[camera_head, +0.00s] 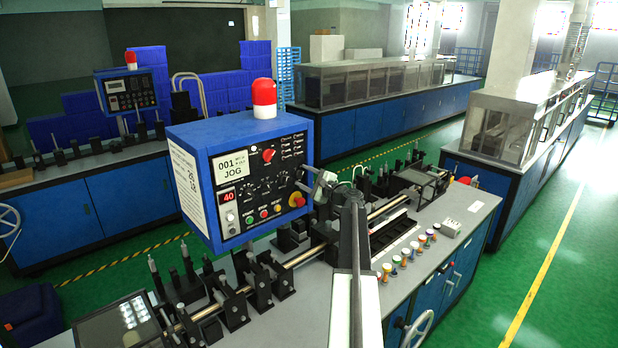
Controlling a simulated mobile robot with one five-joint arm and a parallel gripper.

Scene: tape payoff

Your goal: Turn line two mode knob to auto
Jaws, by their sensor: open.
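Small black dials (262,188) sit lower on the panel. I cannot tell which control is the mode knob, or read a line number. My gripper (308,180) is open at the panel's right edge, beside the red-and-yellow stop button (297,199). I cannot tell whether it touches the panel. It holds nothing visible.
A red lamp (264,98) tops the box. A second control box (131,88) stands on the far left bench. A green floor aisle (560,270) is clear at right.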

